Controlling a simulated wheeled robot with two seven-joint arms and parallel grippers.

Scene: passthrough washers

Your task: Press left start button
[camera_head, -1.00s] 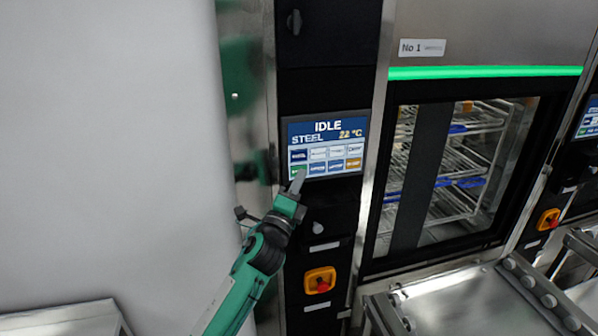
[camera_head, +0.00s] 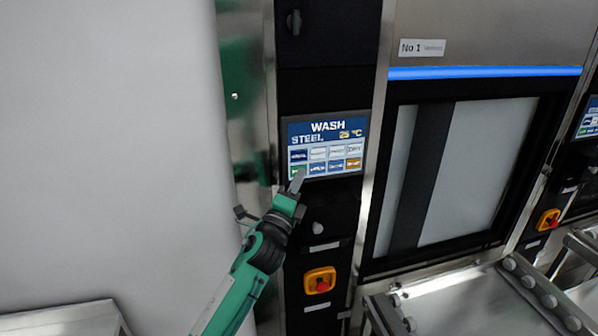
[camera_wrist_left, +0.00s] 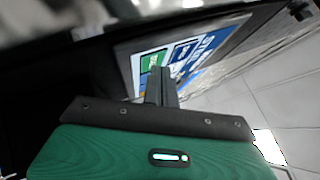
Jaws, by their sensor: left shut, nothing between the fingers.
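The left washer's touch screen (camera_head: 326,146) reads "WASH", "STEEL" and about 25 °C, above two rows of small buttons. The green start button (camera_head: 299,170) is at the lower left of the screen. My left gripper (camera_head: 298,181) is shut and empty, its tip at the screen's lower left edge, just over or beside the green button. Whether it touches cannot be told. In the left wrist view the shut fingers (camera_wrist_left: 160,85) point at the screen, with the green button (camera_wrist_left: 153,62) just beyond the tip. My right gripper is not in view.
The washer door (camera_head: 450,175) is shut, its window pale, under a blue light bar (camera_head: 485,73). An orange emergency stop (camera_head: 320,281) sits below the screen. A roller table (camera_head: 470,305) stands in front. A second washer's screen (camera_head: 589,118) is at the right edge.

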